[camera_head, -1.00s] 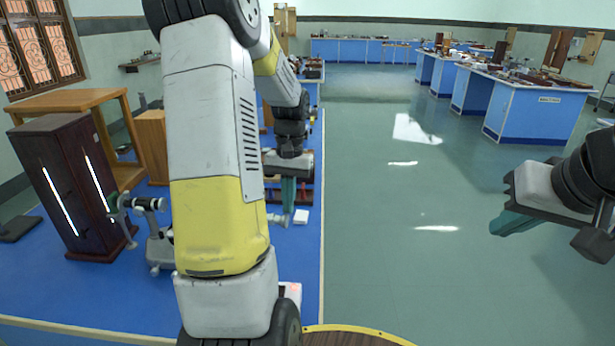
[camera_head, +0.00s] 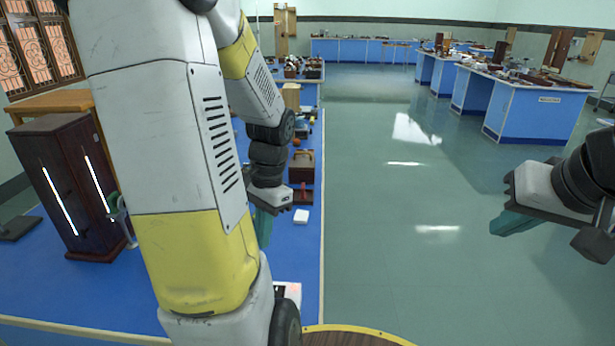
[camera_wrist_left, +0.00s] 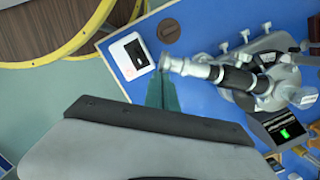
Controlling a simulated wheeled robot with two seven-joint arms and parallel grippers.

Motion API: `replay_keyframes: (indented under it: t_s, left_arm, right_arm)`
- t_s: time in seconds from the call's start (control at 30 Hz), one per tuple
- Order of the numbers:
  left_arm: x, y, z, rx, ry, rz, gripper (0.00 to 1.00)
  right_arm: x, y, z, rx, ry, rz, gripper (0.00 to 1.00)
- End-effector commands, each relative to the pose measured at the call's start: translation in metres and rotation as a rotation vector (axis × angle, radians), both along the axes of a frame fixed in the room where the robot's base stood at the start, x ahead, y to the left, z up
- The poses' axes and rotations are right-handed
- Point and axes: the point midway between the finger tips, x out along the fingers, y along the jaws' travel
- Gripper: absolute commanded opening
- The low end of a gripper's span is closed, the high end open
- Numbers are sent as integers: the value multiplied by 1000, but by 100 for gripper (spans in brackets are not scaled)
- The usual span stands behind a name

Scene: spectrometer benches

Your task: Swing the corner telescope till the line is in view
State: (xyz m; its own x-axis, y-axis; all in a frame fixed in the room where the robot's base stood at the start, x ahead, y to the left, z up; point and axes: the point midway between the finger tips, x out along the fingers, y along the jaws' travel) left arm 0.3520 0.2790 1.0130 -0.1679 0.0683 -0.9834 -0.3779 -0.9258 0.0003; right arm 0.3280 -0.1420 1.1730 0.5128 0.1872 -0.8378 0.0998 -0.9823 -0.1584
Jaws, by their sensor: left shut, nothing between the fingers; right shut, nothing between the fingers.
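The spectrometer (camera_wrist_left: 275,82) stands on the blue bench in the left wrist view. Its telescope (camera_wrist_left: 205,70), a silver and black tube, points its eyepiece end toward my left gripper (camera_wrist_left: 163,93). The teal fingers are shut and empty, beside the eyepiece end; I cannot tell whether they touch it. In the head view my left gripper (camera_head: 264,228) hangs low over the bench, and my left arm hides most of the spectrometer. Only a part near the lamp box (camera_head: 119,207) shows. My right gripper (camera_head: 512,222) is shut and empty over the floor at right.
A dark wooden lamp box (camera_head: 72,185) with two bright slits stands on the blue bench at left. A white device with a dark screen (camera_wrist_left: 132,56) and a brown disc (camera_wrist_left: 169,31) lie near the telescope. A small white block (camera_head: 301,216) lies near the bench edge. The floor is clear.

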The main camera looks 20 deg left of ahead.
Motion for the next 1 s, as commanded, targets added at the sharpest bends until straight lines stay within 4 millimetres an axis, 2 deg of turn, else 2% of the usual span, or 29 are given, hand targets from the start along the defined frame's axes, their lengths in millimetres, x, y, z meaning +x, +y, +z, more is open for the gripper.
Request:
replay_keyframes:
  t_s: [0.43, 0.8, 1.0]
  left_arm:
    - [1, 0, 4, 0, -2, 1, 0]
    - [11, -4, 61, 1, -5, -1, 0]
    - [13, -5, 76, 1, -1, 0, 0]
  right_arm:
    - [0, 0, 0, 0, 0, 0, 0]
    - [0, 0, 0, 0, 0, 0, 0]
    - [0, 0, 0, 0, 0, 0, 0]
